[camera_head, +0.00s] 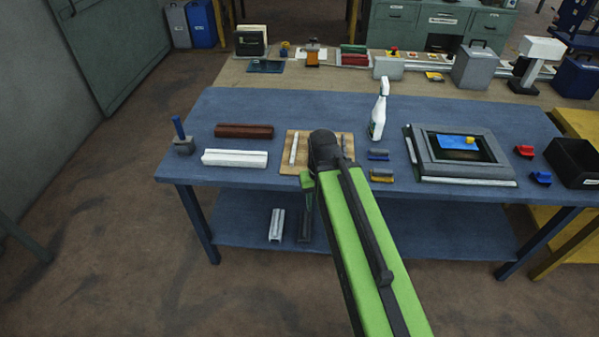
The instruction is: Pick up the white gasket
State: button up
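A thin white strip (294,149), which looks like the white gasket, lies on a wooden board (318,136) in the middle of the blue table. A second pale strip (344,146) shows on the board's right side, partly hidden by my arm. My green and black arm reaches up from the bottom right, and its dark wrist covers the board's middle. My gripper (307,192) seems to point down at the table's front edge, just below the board and apart from the white strip. Its fingers are too small and dark to read.
A white profile (234,158) and a brown one (244,131) lie left of the board. A spray bottle (378,115) stands to the right, with a grey frame (462,157) beyond.

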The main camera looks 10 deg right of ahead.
aim_at(293, 152)
jog(key=u, duration=0.8)
jog(key=i, duration=1.35)
jog(key=u, duration=0.55)
